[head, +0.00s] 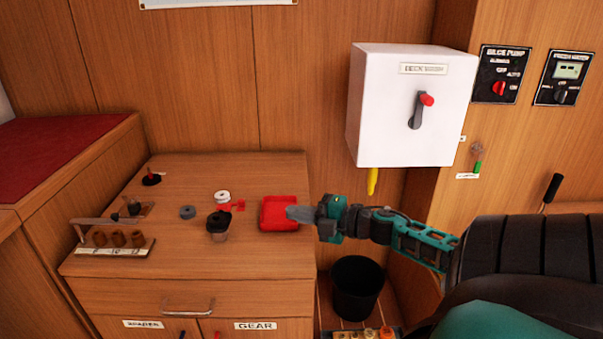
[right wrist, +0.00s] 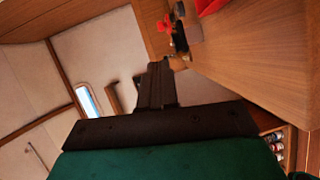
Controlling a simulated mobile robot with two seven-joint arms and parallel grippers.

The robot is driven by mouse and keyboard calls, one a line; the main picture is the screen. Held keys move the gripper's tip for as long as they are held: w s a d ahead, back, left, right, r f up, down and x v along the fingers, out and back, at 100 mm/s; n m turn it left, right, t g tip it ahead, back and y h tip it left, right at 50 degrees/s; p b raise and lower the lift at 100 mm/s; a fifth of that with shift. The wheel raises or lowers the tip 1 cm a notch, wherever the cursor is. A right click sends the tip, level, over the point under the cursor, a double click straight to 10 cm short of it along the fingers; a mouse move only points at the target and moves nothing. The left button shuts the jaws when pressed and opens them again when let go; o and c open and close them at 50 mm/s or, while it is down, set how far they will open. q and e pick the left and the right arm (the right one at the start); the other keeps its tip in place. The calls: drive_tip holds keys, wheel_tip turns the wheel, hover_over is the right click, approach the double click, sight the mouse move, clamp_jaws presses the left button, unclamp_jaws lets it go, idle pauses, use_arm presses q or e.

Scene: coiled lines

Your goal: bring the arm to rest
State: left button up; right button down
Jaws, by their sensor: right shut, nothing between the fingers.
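In the right wrist view the shut fingers (right wrist: 158,72) point toward the far side of the room, and a red corner shows at the top. My left gripper is not in view.
The cabinet top (head: 180,180) bears a grey ring (head: 187,212), a dark-lidded jar (head: 218,225), a white roll (head: 222,197) and a rack with brown cups (head: 118,240). A white switch box (head: 410,120) hangs on the wall. A black bin (head: 357,287) stands below my right arm.

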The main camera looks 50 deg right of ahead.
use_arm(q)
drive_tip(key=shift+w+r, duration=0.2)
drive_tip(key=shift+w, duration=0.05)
use_arm(e)
drive_tip(key=shift+s+d, duration=0.1)
drive_tip(key=shift+s, duration=0.2)
